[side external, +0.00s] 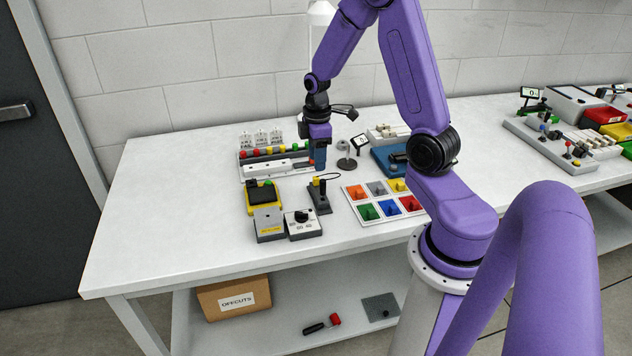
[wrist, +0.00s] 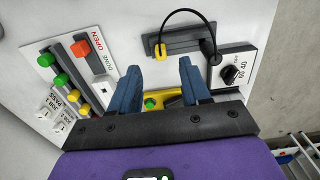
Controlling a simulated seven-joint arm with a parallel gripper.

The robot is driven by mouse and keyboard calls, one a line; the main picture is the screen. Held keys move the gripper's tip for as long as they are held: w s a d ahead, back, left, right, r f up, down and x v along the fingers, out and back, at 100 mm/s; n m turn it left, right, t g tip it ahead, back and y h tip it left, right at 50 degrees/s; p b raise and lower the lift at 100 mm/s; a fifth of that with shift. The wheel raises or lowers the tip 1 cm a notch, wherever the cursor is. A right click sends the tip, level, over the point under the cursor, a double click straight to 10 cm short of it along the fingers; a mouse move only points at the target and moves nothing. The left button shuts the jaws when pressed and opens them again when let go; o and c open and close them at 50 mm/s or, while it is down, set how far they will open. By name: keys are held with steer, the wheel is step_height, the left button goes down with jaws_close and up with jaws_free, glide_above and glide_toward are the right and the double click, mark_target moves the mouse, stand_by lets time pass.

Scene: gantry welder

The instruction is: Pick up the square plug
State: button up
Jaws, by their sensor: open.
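A dark block (side external: 319,197) stands near the table's middle with a small yellow plug-like piece and a looped black cable. In the wrist view the yellow piece (wrist: 160,51) sits on the grey block (wrist: 190,38), and the cable arches from it to a dark end. This may be the square plug, but I cannot tell for sure. My gripper (side external: 320,167) is above the table, behind the dark block in the side view. In the wrist view its two blue fingers (wrist: 160,68) are apart with nothing held, just short of the yellow piece in the picture.
A tray with coloured compartments (side external: 353,193) is to the right. A rack with coloured knobs (side external: 250,174) is at left. The table's left side is clear.

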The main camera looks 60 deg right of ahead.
mark_target(318, 177)
steer(key=shift+s+f, duration=0.1)
steer(key=shift+f, duration=3.1)
jaws_close()
